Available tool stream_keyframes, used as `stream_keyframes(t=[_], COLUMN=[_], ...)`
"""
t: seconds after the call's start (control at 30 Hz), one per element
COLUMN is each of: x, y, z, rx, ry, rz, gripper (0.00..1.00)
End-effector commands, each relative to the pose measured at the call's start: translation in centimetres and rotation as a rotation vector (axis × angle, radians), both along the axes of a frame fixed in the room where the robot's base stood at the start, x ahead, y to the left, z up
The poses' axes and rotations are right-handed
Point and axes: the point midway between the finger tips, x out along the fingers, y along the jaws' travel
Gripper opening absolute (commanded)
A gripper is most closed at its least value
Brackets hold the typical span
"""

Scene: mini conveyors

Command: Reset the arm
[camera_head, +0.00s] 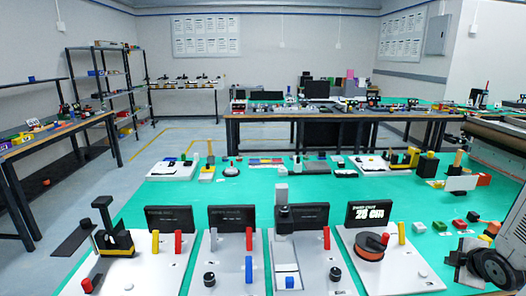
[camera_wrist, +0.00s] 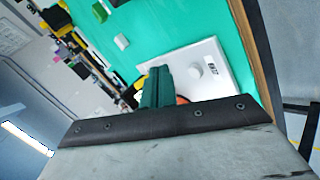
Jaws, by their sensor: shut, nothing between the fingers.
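My gripper (camera_wrist: 157,84) shows in the wrist view as dark green fingers, shut together with nothing between them. Past the fingers is a white panel (camera_wrist: 215,57) with a white knob (camera_wrist: 195,71) and part of an orange-red disc (camera_wrist: 181,99), half hidden by the gripper mount. The fingers appear apart from the panel, though the gap is hard to judge.
Several grey panels with black displays (camera_head: 231,216) line the front of the green table (camera_head: 300,187). A yellow-and-black device (camera_head: 115,240) stands front left. The table's middle is mostly clear.

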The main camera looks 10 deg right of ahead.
Motion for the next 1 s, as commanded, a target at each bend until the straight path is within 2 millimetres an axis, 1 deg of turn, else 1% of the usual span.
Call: stream_keyframes(t=[0.03, 0.1, 0.17, 0.23, 0.27, 0.37, 0.4, 0.47, 0.5, 0.53, 0.57, 0.6, 0.67, 0.7, 0.8, 0.9, 1.0], x=[-1.5, -3.1, -4.4, -5.6, -6.0, -7.3, -7.8, -8.5, -9.0, -9.4, -9.8, -10.3, -11.2, -11.9, -13.5, -14.4, -14.7], y=[-0.6, -0.6, 0.0, 1.3, 2.3, 6.0, 7.9, 10.9, 13.0, 14.6, 16.3, 18.4, 21.6, 23.6, 28.0, 31.0, 32.6], z=[-0.2, 0.0, 0.6, 1.9, 2.5, 5.1, 6.3, 8.0, 9.2, 10.1, 10.9, 12.0, 13.6, 14.7, 17.0, 18.8, 19.9], rx=[0.052, 0.124, 0.179, 0.230, 0.265, 0.355, 0.391, 0.444, 0.479, 0.503, 0.527, 0.557, 0.598, 0.622, 0.668, 0.696, 0.702], ry=[0.062, 0.141, 0.198, 0.251, 0.274, 0.328, 0.346, 0.372, 0.389, 0.403, 0.416, 0.434, 0.461, 0.479, 0.512, 0.506, 0.470], rz=[-0.120, -0.289, -0.429, -0.585, -0.642, -0.842, -0.916, -1.010, -1.063, -1.096, -1.123, -1.151, -1.175, -1.178, -1.137, -1.036, -0.937], gripper=[0.00, 0.00, 0.00, 0.00, 0.00, 0.00, 0.00, 0.00, 0.00, 0.00, 0.00, 0.00, 0.00, 0.00, 0.00, 0.00, 0.00])
